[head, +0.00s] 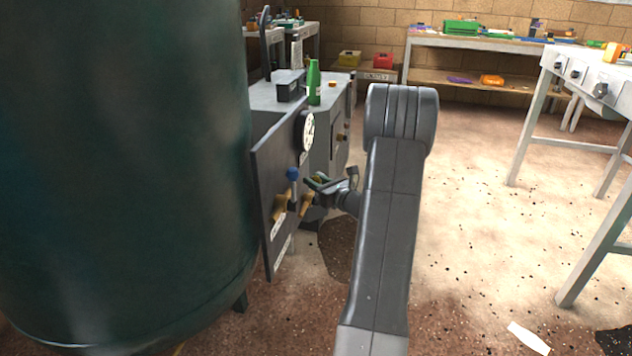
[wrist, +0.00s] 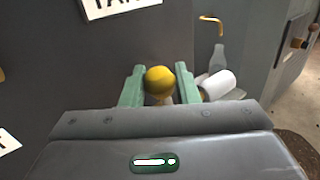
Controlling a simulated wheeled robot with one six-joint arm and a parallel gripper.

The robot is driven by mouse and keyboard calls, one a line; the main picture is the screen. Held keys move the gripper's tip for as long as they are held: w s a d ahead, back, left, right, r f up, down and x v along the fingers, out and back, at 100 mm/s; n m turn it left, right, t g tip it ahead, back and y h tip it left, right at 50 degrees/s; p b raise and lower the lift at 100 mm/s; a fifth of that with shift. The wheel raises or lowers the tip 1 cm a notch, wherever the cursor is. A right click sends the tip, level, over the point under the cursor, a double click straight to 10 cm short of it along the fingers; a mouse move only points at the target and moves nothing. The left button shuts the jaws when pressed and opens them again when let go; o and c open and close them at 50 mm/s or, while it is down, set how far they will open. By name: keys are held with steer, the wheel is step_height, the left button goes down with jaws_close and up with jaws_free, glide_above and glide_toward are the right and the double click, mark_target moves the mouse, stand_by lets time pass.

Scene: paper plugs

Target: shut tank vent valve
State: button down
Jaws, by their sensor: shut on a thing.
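A dark upright panel (head: 268,160) stands beside the large dark green tank (head: 120,150) in the head view. Brass-yellow valve parts (head: 281,207) and a blue knob (head: 292,174) stick out from it. My gripper (head: 314,184) is at the panel's face, partly hidden by my arm. In the wrist view my gripper's green fingers (wrist: 160,88) are shut on a yellow round-ended valve handle (wrist: 160,78). A white label (wrist: 120,5) with partly cut-off lettering, seemingly starting "TAN", is above the handle. The valve's body is mostly hidden behind the fingers.
A round gauge (head: 307,131) is on the panel. A green bottle (head: 314,83) stands on a grey cabinet behind. A white cylinder (wrist: 217,84) is close right of the fingers. A workbench (head: 575,80) stands right; open floor (head: 470,200) lies between.

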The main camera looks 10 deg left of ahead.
steer(key=w+m+p, duration=0.1)
steer(key=p, duration=0.2)
steer(key=shift+r+h, duration=0.3)
steer(key=shift+r, duration=0.05)
steer(key=shift+w+f+m+g+p, duration=0.3)
steer(key=shift+g+p, duration=0.1)
steer(key=shift+p, duration=0.5)
steer(key=c, duration=1.4)
jaws_free()
steer(key=shift+c, duration=0.2)
steer(key=p+v, duration=0.2)
steer(key=v, duration=1.2)
steer(key=shift+r, duration=0.2)
steer(key=shift+a, duration=0.1)
